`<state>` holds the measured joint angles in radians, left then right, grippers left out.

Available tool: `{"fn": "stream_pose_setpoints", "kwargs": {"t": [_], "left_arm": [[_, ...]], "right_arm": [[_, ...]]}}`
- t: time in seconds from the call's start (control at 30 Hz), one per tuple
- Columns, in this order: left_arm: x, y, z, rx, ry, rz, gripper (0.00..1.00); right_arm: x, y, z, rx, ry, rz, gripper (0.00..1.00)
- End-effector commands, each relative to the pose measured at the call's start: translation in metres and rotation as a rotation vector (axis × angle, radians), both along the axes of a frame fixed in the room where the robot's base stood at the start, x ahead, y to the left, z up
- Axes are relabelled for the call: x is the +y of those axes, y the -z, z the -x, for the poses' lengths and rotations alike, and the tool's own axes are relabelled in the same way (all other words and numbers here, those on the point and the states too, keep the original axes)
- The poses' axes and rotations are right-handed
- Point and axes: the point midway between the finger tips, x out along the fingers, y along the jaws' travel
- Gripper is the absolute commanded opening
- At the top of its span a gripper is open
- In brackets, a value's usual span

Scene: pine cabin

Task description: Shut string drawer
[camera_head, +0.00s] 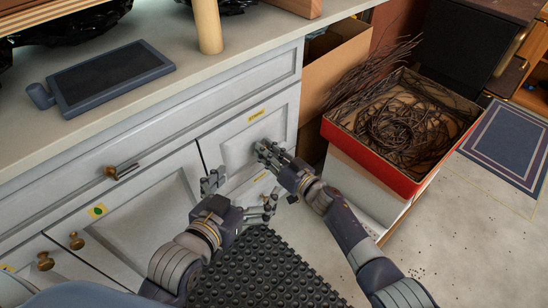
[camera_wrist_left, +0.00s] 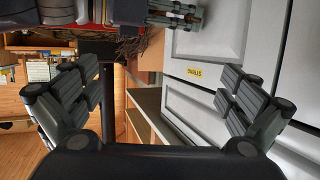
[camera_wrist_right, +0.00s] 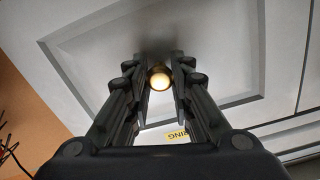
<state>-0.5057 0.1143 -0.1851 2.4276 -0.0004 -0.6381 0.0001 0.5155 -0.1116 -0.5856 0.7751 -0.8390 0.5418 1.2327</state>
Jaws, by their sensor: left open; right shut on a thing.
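The string drawer (camera_head: 237,150) is a pale grey panelled front at the cabinet's right end, with a yellow label above its knob. Part of that label, ending in "RING" (camera_wrist_right: 178,136), shows in the right wrist view. My right gripper (camera_head: 266,151) is shut on the drawer's round brass knob (camera_wrist_right: 159,78), which sits between its fingertips. I cannot tell whether the front is fully flush with the cabinet. My left gripper (camera_head: 240,194) is open and empty, lower and to the left, in front of the cabinet. Its spread fingers also show in the left wrist view (camera_wrist_left: 155,90).
Another labelled front (camera_wrist_left: 220,95) lies below the string drawer. Left of it are a door with a green-dot label (camera_head: 97,210) and more knobs. A red-rimmed box of twigs (camera_head: 365,150) stands to the right. A black studded mat (camera_head: 265,272) covers the floor in front.

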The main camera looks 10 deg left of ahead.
Motion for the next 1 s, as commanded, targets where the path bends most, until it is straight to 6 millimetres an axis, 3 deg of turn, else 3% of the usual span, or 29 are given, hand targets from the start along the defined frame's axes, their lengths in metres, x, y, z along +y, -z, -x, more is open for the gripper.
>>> {"fn": "stream_pose_setpoints", "kwargs": {"t": [0.2,0.57,0.67,0.7,0.77,1.0], "left_arm": [[-0.005,-0.022,-0.008,-0.113,0.008,0.028,1.00],[-0.005,-0.028,-0.010,-0.138,0.009,0.034,1.00],[-0.006,-0.039,-0.009,-0.143,0.009,0.035,1.00],[-0.006,-0.040,-0.009,-0.146,0.009,0.036,1.00],[-0.007,-0.039,-0.009,-0.143,0.009,0.036,1.00],[-0.006,-0.037,-0.009,-0.140,0.008,0.035,1.00]], "right_arm": [[0.012,-0.007,-0.006,-0.010,-0.006,-0.010,0.00],[0.015,-0.008,-0.008,-0.009,-0.003,-0.009,0.00],[0.015,-0.008,-0.009,-0.009,-0.003,-0.009,0.00],[0.015,-0.008,-0.009,-0.008,-0.002,-0.009,0.28],[0.015,-0.008,-0.009,-0.008,-0.002,-0.009,0.41],[0.013,-0.005,-0.007,-0.005,-0.003,-0.005,0.42]]}}
